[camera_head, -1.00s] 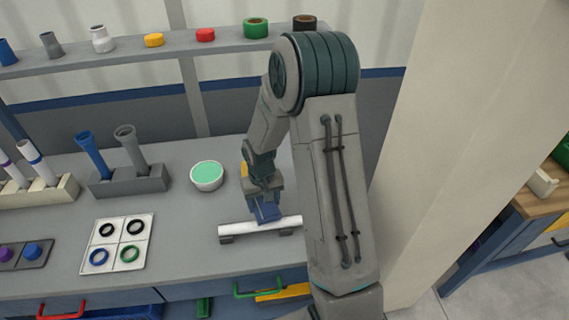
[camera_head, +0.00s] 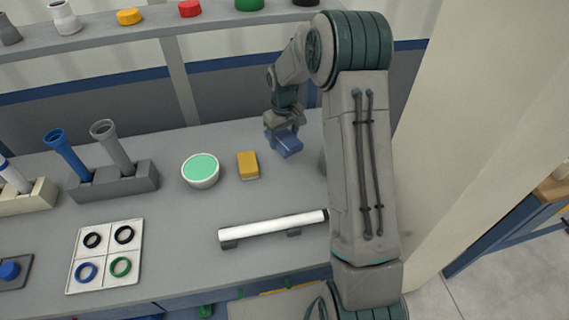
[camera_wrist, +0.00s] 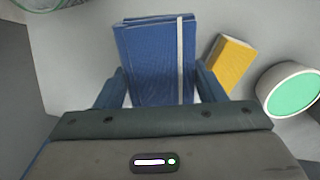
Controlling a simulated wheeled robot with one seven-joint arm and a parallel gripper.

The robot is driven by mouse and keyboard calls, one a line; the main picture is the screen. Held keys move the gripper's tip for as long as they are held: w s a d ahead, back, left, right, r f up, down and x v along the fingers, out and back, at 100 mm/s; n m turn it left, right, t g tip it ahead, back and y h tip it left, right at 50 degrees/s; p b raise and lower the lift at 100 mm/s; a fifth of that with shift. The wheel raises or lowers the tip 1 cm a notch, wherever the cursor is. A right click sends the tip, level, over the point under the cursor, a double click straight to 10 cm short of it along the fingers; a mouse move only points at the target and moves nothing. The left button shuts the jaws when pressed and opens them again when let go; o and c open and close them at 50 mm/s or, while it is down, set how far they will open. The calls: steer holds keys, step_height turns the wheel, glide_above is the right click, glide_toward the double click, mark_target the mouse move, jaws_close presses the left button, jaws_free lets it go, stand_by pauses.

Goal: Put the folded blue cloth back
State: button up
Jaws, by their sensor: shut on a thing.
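The folded blue cloth (camera_wrist: 158,60) is between the fingers of my gripper (camera_wrist: 160,85) in the wrist view, with a pale stripe along its right side. In the head view my gripper (camera_head: 283,140) is shut on the cloth (camera_head: 289,147) near the back right of the bench. They are just right of the yellow block. I cannot tell whether the cloth touches the bench top.
A yellow block (camera_head: 248,165) and a white bowl with green contents (camera_head: 201,171) stand to the left. A white pipe (camera_head: 273,226) lies on supports in front. A ring tray (camera_head: 105,255) and a pipe holder (camera_head: 115,183) are further left. A pale pillar (camera_head: 480,130) stands at right.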

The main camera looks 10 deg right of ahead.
mark_target(284, 163)
step_height(284, 163, down, 9)
steer(key=shift+f+p, duration=0.2)
steer(key=shift+p, duration=0.8)
steer(key=shift+f, duration=0.2)
steer(key=o, duration=1)
steer(key=shift+c, duration=0.2)
steer(key=shift+r, duration=0.1)
